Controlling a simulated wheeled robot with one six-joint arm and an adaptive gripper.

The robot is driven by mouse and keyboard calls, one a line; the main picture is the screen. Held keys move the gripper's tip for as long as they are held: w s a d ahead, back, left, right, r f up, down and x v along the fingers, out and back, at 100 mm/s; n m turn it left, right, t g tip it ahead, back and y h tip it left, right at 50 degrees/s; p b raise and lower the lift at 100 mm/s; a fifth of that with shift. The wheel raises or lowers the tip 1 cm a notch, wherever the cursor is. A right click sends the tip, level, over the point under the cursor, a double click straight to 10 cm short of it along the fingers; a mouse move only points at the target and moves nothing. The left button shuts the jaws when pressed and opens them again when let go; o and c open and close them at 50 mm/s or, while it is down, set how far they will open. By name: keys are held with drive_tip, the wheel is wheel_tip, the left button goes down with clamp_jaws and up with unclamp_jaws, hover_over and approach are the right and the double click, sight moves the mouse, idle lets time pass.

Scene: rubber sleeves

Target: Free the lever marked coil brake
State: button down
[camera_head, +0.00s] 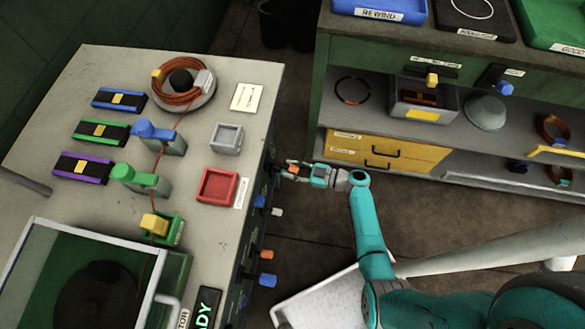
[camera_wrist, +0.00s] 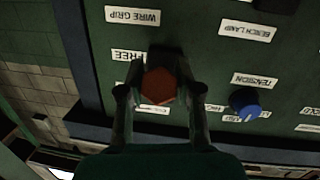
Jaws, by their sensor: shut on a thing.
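My gripper (camera_head: 289,171) reaches the side panel of the grey-topped bench (camera_head: 225,255) from the right. In the wrist view my gripper (camera_wrist: 160,95) has its two fingers on either side of an orange-red six-sided lever end (camera_wrist: 160,86) and is shut on it. A plate reading FREE (camera_wrist: 127,56) lies just beyond and left of the lever end. Another plate below it is partly hidden by the lever and fingers. I cannot read the words coil brake on any plate. The lever's shaft and exact angle are hidden.
A WIRE GRIP plate (camera_wrist: 132,17), a BENCH LAMP plate (camera_wrist: 248,30) and a blue TENSION knob (camera_wrist: 245,104) share the panel. Orange (camera_head: 267,254) and blue (camera_head: 268,281) controls stick out lower down. A green shelf unit (camera_head: 345,140) stands right, across a floor gap.

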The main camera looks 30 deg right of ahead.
drive_tip(key=c, duration=0.8)
unclamp_jaws()
drive_tip(key=shift+o, duration=0.2)
drive_tip(key=v, duration=1.2)
drive_tip(key=shift+f, duration=0.1)
